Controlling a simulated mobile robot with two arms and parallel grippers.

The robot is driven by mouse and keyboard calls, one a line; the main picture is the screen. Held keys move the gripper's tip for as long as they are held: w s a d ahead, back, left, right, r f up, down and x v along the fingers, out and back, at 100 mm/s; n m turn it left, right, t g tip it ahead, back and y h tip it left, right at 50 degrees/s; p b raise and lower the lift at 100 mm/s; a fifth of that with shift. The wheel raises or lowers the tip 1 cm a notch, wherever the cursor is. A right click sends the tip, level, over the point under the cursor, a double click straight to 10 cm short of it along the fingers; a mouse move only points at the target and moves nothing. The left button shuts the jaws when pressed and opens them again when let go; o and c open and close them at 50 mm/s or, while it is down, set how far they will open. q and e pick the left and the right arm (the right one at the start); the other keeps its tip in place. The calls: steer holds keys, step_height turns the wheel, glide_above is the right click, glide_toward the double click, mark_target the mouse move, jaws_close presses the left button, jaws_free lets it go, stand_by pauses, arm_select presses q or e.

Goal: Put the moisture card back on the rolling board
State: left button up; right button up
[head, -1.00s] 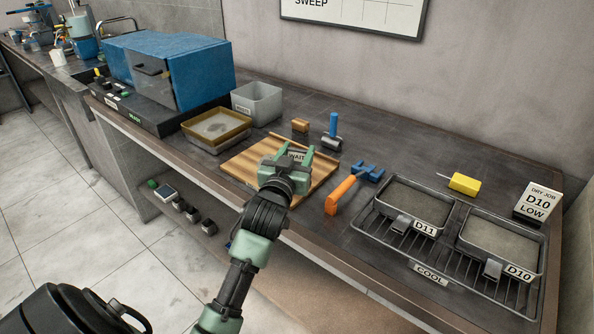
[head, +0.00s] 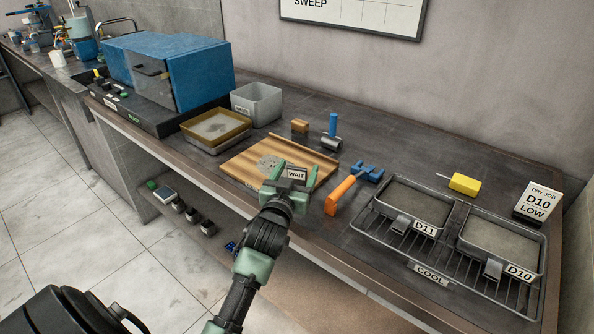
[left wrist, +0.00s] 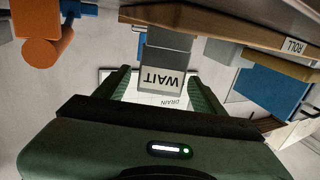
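The moisture card (head: 296,174) is a small dark piece with a white label reading WAIT. My left gripper (head: 295,171) has one finger on each side of it and appears shut on it, over the board's front right part. In the left wrist view the card (left wrist: 162,78) shows upside down between the fingertips (left wrist: 160,80). The rolling board (head: 248,163) is striped wood, with a grey speckled patch on top. Its edge, labelled ROLL, shows in the left wrist view (left wrist: 255,38). Whether the card touches the board cannot be told. My right gripper is out of view.
An orange-handled tool (head: 340,195) lies just right of the board. A blue-handled roller (head: 333,131) and a small brown block (head: 299,125) stand behind it. A yellow-rimmed tray (head: 241,131) is at its left. A cooling rack (head: 370,229) with two pans fills the right.

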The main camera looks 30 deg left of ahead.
arm_select(q)
steer(key=shift+r, duration=0.25)
steer(key=b+v, duration=0.1)
steer(key=v, duration=1.1)
